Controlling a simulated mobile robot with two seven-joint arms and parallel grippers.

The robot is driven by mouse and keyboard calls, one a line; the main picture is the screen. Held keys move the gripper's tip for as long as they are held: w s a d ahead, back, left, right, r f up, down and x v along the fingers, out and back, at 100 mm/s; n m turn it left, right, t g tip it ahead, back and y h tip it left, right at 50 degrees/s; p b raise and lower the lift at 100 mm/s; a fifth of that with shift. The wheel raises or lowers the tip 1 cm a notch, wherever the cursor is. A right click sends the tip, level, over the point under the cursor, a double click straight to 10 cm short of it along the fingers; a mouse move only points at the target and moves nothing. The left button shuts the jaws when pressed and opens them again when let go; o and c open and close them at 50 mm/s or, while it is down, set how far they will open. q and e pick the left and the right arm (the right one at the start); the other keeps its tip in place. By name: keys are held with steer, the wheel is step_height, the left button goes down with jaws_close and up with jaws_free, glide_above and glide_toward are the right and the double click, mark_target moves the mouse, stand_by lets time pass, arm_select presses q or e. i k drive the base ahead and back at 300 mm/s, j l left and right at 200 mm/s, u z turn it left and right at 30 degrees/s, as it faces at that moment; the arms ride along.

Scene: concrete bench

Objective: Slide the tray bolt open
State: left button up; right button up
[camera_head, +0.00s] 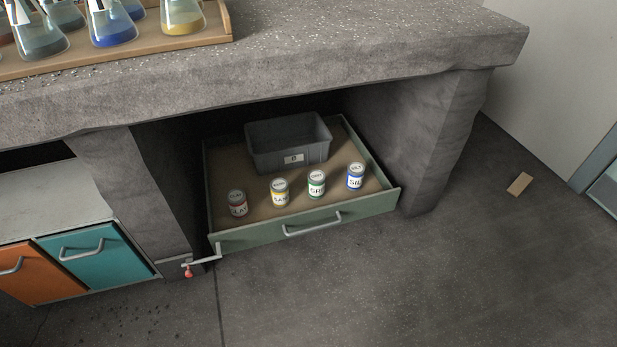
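The tray (248,237) is a shallow drawer with a green front and a brown floor, sticking out from under the concrete bench. A grey metal handle (312,225) is on its front. The bolt (203,260) is a thin grey metal rod at the tray's front left corner, with a red knob (188,271) at its left end by the concrete pillar. Its right end bends up at the tray's corner; I cannot tell whether it touches the tray. Neither of my grippers is in view.
A grey bin (288,150) and several small labelled jars (316,184) stand in the tray. Orange (30,277) and teal (92,256) drawers are at the left. Flasks stand in a wooden tray (120,54) on the bench (330,50). The floor in front is clear.

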mark_target(189, 273)
steer(key=u, duration=0.7)
